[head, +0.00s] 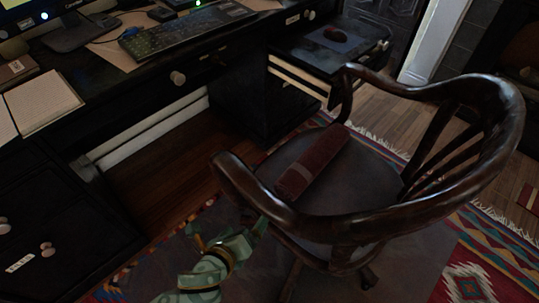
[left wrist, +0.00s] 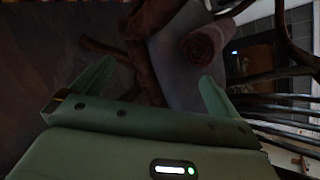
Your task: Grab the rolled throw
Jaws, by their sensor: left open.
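The rolled throw (head: 312,160) is a dark red roll with a paler band near its close end. It lies across the dark seat of the wooden armchair (head: 487,100). In the left wrist view the throw (left wrist: 204,46) shows end-on, beyond the fingers and right of centre. My left gripper (head: 232,234), pale green, is low in front of the chair, beside its near armrest and apart from the throw. In the left wrist view its two fingers (left wrist: 155,80) are spread wide with nothing held between them. My right gripper is not in view.
The chair's curved armrest (head: 330,228) stands between my left gripper and the throw. A dark desk (head: 130,75) with a keyboard (head: 186,33) and an open notebook (head: 42,102) is at the left. A pulled-out drawer or shelf (head: 330,55) is behind the chair. A patterned rug (head: 480,265) lies below.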

